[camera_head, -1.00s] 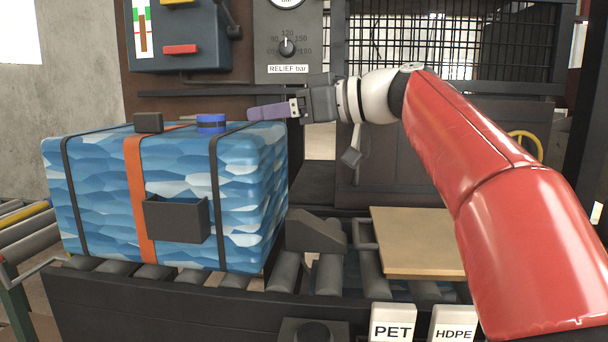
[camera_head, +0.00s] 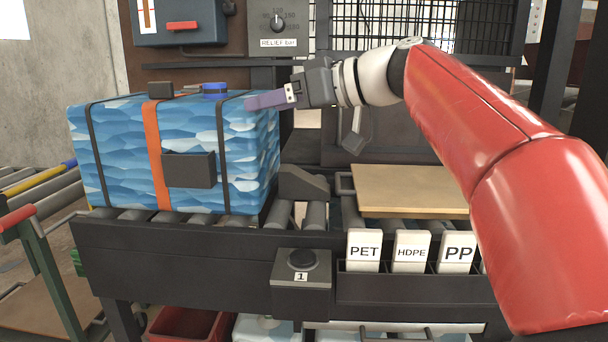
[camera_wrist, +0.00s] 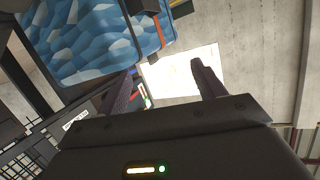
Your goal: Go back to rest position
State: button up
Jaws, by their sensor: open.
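My gripper (camera_head: 268,99) is in front of the upper right part of a blue patterned bale (camera_head: 120,150) in the head view. My red and white arm reaches to it from the right. In the wrist view the two fingers of my gripper (camera_wrist: 165,85) stand apart with nothing between them. The bale (camera_wrist: 85,40) also shows at the upper left of the wrist view. It has dark straps, an orange strap and a blue cap on top. Whether the fingers touch the bale cannot be told.
The bale sits on a roller conveyor (camera_head: 285,213). A tan board (camera_head: 410,190) lies to its right. Label cards stand in a rack (camera_head: 410,287) beside a button box (camera_head: 301,283). A control panel with a RELIEF bar dial (camera_head: 278,22) is behind. A red bin (camera_head: 190,325) is below.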

jog(key=s+d+f+m+h+p, duration=0.1)
jog(key=s+d+f+m+h, duration=0.2)
jog(key=f, duration=0.4)
jog(key=s+d+f+m+h, duration=0.3)
jog(key=s+d+f, duration=0.2)
jog(key=f, duration=0.2)
jog(key=shift+s+d+m+t+p, duration=0.3)
jog(key=shift+m+p, duration=0.05)
jog(key=shift+m, duration=0.05)
jog(key=s+d+f+m+h, duration=0.1)
jog(key=s+d+f+h, duration=0.1)
jog(key=f, duration=0.4)
jog(key=s+d+f+m+h+p, duration=0.1)
jog(key=s+d+f+m+h, duration=0.1)
jog(key=s+d+f, duration=0.3)
jog(key=s+d+f+m+h, duration=0.2)
jog(key=s+d+f+h, duration=0.1)
jog(key=s+f, duration=0.4)
jog(key=shift+s+d+f+g+h, duration=0.1)
jog(key=shift+d+f+g+h, duration=0.3)
jog(key=shift+d+f, duration=0.1)
jog(key=shift+c, duration=0.2)
